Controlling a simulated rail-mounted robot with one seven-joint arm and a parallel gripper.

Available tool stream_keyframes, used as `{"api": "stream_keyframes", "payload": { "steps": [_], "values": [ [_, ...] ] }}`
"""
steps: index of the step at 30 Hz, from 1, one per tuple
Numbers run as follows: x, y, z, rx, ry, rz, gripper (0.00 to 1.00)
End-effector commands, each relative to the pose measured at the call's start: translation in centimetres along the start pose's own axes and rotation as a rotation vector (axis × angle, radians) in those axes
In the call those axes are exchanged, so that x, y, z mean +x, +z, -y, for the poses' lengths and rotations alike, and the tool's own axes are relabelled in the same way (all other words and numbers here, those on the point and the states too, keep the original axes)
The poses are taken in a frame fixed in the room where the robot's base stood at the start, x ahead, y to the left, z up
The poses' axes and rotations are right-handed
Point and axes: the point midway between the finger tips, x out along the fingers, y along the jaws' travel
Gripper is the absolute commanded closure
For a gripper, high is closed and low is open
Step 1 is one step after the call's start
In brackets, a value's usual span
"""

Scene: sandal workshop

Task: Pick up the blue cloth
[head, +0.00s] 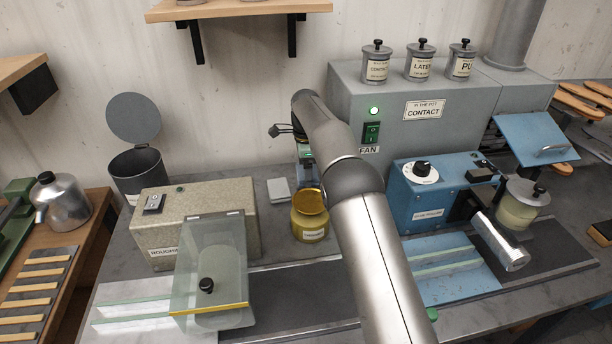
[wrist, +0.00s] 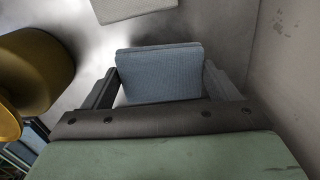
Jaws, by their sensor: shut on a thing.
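The blue cloth (wrist: 160,74) is a folded, grey-blue pad in the wrist view. It sits between the two dark fingers of my gripper (wrist: 160,82), which is shut on it from the left and right sides. In the head view my gripper (head: 305,168) points down at the back of the bench, partly hidden by my arm, just behind the brass-coloured pot. The cloth is hard to make out there. I cannot tell whether it touches the bench.
The roughing machine (head: 195,205) stands left, the grey fan cabinet (head: 425,115) behind right, and a blue machine (head: 430,195) right.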

Motion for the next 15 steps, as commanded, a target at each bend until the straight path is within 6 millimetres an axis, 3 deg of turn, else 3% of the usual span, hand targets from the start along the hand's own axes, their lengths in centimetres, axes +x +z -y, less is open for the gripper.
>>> {"api": "stream_keyframes", "payload": {
  "steps": [8, 15],
  "values": [
    [-5.3, 1.7, -4.3, -0.001, -0.005, 0.001, 0.41],
    [-7.3, 3.3, -8.7, -0.002, -0.002, 0.002, 0.41]
  ]
}}
